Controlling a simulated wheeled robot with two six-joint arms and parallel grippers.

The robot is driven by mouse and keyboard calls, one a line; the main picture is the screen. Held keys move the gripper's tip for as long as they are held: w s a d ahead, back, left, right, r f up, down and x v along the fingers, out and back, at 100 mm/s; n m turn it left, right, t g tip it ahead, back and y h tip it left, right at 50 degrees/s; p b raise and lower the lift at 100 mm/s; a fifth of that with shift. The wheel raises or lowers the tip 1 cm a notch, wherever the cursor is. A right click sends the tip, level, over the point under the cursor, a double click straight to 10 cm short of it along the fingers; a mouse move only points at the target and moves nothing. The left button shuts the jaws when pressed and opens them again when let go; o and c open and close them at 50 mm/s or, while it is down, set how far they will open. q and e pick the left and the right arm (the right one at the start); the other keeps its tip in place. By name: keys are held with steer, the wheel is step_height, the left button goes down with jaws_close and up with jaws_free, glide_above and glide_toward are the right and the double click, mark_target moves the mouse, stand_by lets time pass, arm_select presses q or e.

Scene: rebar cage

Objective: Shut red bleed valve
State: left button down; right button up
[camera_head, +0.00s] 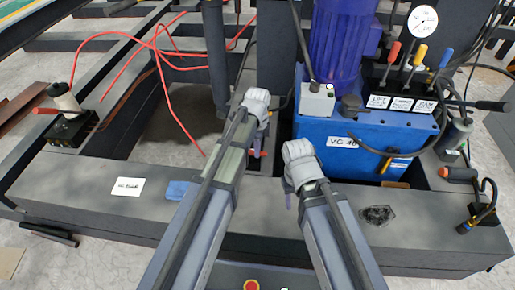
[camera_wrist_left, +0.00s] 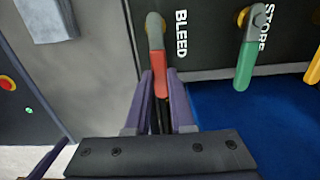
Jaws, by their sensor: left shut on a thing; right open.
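The red bleed valve lever (camera_wrist_left: 157,60) hangs downward in the left wrist view, with a grey upper part and a brass pivot beside the white BLEED lettering. My left gripper (camera_wrist_left: 160,92) is shut on its red lower end, one purple finger on each side. In the head view my left gripper (camera_head: 257,135) is low in front of the dark frame, left of the blue pump unit. A small red bit shows beside it; the valve panel is mostly hidden there. My right gripper (camera_head: 297,180) is open near the unit's front left corner; its fingers are mostly hidden.
A green lever (camera_wrist_left: 245,62) marked STORE is right of the bleed lever. The blue pump unit (camera_head: 330,130) carries red, yellow and blue levers on top. A red hose (camera_head: 165,85) loops at the left. A blue block (camera_head: 178,190) lies on the dark beam.

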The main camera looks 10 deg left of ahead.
arm_select(q)
steer(key=c, duration=0.8)
jaws_free()
steer(key=shift+o, duration=0.2)
step_height(320, 180, up, 8)
steer(key=p, duration=0.7)
steer(key=shift+p, duration=0.4)
arm_select(e)
step_height(320, 180, up, 8)
arm_select(q)
steer(key=shift+f, duration=0.1)
arm_select(e)
steer(key=shift+f, duration=0.1)
